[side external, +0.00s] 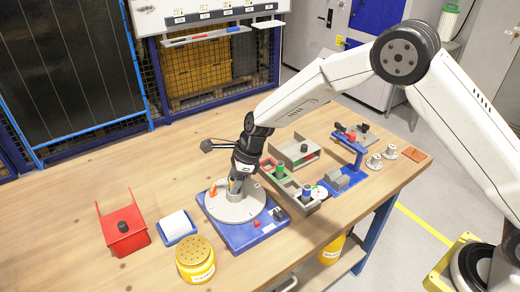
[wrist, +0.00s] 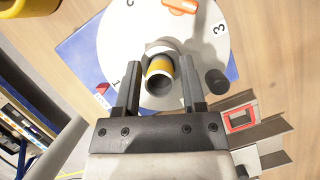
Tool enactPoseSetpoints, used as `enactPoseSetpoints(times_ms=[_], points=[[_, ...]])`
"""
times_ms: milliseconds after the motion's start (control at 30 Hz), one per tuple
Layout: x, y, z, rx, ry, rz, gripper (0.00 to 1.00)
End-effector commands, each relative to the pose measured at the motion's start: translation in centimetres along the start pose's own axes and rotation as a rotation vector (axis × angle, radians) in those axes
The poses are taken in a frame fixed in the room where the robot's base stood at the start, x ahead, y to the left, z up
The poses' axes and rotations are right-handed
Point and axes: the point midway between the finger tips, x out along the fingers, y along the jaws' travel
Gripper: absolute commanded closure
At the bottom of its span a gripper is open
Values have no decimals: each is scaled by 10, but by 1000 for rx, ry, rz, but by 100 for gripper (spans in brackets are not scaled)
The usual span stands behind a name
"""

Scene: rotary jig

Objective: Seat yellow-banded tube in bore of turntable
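The yellow-banded tube (wrist: 159,72) stands at the white collar (wrist: 160,47) on the turntable (wrist: 205,45), its dark open end facing the wrist camera. How deep it sits in the bore cannot be seen. My gripper (wrist: 160,92) has one finger on each side of the tube, with a visible gap on both sides, so it is open around it. In the side view my gripper (side external: 238,177) is low over the turntable (side external: 228,211), and the tube is largely hidden beside the fingers. The turntable sits on a blue base (side external: 246,241).
An orange piece (wrist: 180,5) and a dark round knob (wrist: 216,79) are close to the tube. A grey tray (side external: 300,204) with green-topped and dark parts stands right of the base. A red bin (side external: 125,240), blue-edged tray (side external: 177,227) and yellow jar (side external: 196,262) stand left and in front.

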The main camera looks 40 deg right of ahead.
Motion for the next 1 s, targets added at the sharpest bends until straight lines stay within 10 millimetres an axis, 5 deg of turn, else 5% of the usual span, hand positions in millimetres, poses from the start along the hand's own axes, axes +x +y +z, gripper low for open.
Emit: enactPoseSetpoints(times_ms=[567,1000], points=[[-7,0,1,0,0,0,31],[-59,0,2,0,-1,-2,31]])
